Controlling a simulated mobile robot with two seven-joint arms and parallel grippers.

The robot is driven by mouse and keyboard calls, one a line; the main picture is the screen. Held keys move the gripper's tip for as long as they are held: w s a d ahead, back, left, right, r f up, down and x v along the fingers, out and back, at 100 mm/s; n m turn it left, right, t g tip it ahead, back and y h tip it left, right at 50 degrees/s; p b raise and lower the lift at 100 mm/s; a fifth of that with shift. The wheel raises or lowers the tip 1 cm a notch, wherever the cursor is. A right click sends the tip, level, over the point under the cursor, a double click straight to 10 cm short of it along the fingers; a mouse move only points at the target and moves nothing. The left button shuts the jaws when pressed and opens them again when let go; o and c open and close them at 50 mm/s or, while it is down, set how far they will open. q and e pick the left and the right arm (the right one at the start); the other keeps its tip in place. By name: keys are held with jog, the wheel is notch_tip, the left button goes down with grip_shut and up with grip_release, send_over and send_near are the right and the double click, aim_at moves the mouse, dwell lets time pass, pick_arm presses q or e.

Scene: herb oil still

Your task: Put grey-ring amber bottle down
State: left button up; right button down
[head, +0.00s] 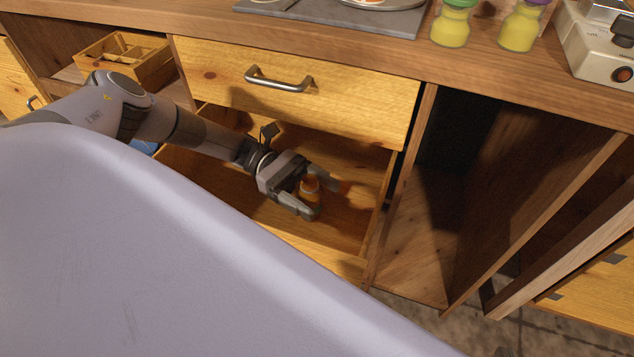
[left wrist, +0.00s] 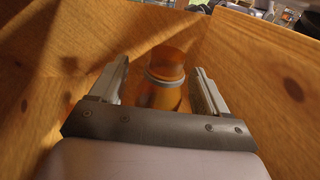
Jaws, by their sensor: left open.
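The grey-ring amber bottle (head: 309,188) stands inside the open lower drawer (head: 258,213), near its right end. In the left wrist view the bottle (left wrist: 165,78) shows an orange-amber body with a grey ring around it, upright between the two fingers. My left gripper (head: 318,196) is open around the bottle, low in the drawer; in the left wrist view the fingers (left wrist: 163,88) stand on either side with gaps visible. The bottle's base is hidden by the gripper. My right gripper is not in view.
A closed upper drawer (head: 340,100) with a metal handle sits above the open drawer. An open cupboard (head: 420,240) is to the right. Two yellow-green jars (head: 452,27) and a white device (head: 602,45) stand on the counter. A divided wooden box (head: 125,60) is at upper left.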

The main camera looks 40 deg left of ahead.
pick_arm(q)
jog(key=a, duration=0.3)
jog(key=a+b, duration=0.1)
jog(key=a, duration=0.1)
jog(key=shift+w+a+f, duration=0.15)
jog(key=shift+a, duration=0.75)
pick_arm(e)
jog(key=shift+a, duration=0.35)
jog(key=shift+w, duration=0.1)
